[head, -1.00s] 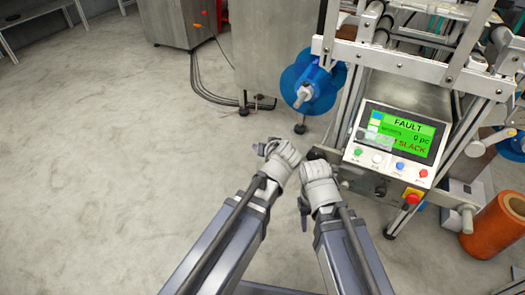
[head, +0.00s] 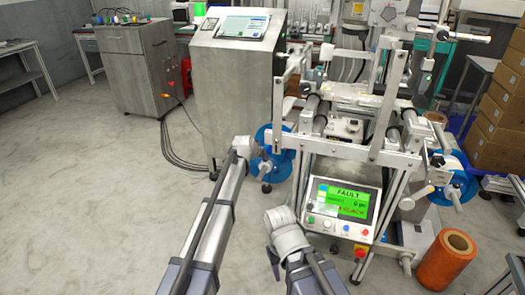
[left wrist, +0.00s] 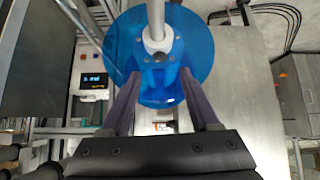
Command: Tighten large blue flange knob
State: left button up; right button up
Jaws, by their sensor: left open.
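The large blue flange (left wrist: 195,40) is a translucent blue disc with a blue knob (left wrist: 170,85) and a pale shaft through its centre. In the head view the flange (head: 285,160) is on the machine's left side, partly hidden by my left arm. My left gripper (left wrist: 160,78) is open, with a finger on either side of the knob; I cannot tell whether they touch it. In the head view my left gripper (head: 245,148) is at the flange's left edge. My right gripper (head: 270,245) is low, left of the control panel; its fingers are not clear.
The control panel (head: 338,203) reads FAULT and SLACK. Another blue flange (head: 460,185) is on the machine's right side. An orange roll (head: 444,262) stands on the floor at right. A grey cabinet (head: 228,95) stands behind my left arm. The floor at left is clear.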

pick_arm(q)
jog(key=shift+w+r, duration=0.15)
jog(key=shift+w, duration=0.15)
jog(key=shift+w+d+f+b, duration=0.15)
jog(key=shift+w+f+b, duration=0.15)
jog(key=shift+f+b, duration=0.15)
jog(key=b+x, duration=0.4)
jog(key=x, duration=0.2)
jog(key=shift+w+d+f+b, duration=0.2)
jog(key=shift+w+f+b, duration=0.05)
jog(key=shift+b, duration=0.15)
jog(key=shift+r, duration=0.1)
grip_shut()
